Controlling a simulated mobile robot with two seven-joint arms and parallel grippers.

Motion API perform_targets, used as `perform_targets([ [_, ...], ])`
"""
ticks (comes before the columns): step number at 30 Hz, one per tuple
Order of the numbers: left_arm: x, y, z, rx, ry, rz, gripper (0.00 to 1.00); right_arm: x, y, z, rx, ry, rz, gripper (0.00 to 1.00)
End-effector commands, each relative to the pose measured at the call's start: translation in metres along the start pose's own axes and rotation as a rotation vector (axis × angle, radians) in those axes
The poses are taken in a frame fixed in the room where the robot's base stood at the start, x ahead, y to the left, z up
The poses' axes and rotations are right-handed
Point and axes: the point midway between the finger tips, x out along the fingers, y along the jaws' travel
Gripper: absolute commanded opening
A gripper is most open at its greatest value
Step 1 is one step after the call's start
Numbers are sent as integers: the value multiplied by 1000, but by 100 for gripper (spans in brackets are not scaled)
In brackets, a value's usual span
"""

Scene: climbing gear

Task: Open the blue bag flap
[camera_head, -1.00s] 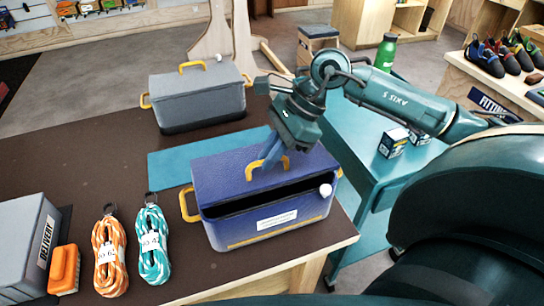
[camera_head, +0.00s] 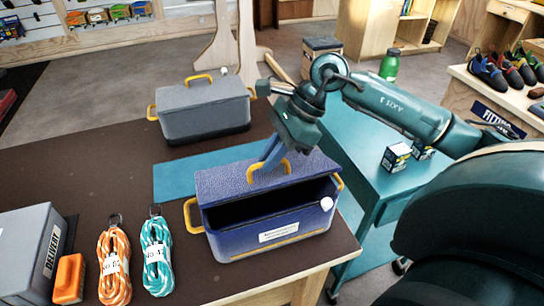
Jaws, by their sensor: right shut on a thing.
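The blue bag (camera_head: 222,240) stands on the dark table near its front right corner. Its flap (camera_head: 230,182) is partly raised, and a dark gap shows between flap and front wall. A yellow handle (camera_head: 256,178) sits on top of the flap, and a yellow loop (camera_head: 189,217) is on the left side. My right gripper (camera_head: 272,160) comes down from above and is shut on the flap's yellow handle. The fingertips are partly hidden at the handle. My left gripper is not in view.
A grey bag (camera_head: 205,120) stands behind on the table, with a teal mat (camera_head: 175,180) between. Orange rope (camera_head: 114,266), teal rope (camera_head: 156,255), an orange block (camera_head: 69,279) and a grey box (camera_head: 25,250) lie left. A teal cart (camera_head: 365,165) stands right of the table.

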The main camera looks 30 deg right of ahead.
Motion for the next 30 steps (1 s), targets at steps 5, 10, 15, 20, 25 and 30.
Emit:
perform_targets([
  [5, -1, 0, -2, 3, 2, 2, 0, -1, -1, 1, -1, -2, -1, 0],
  [10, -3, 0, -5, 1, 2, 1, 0, -5, -7, 4, 0, -2, -2, 0],
  [15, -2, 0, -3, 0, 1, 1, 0, -4, -6, 2, 0, -1, -1, 23],
  [20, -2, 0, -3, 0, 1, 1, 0, -4, -6, 2, 0, 0, 0, 36],
  [25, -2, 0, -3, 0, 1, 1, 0, -3, -6, 2, 1, 0, 0, 37],
  [30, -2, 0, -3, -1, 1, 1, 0, -3, -6, 2, 1, 0, 0, 51],
])
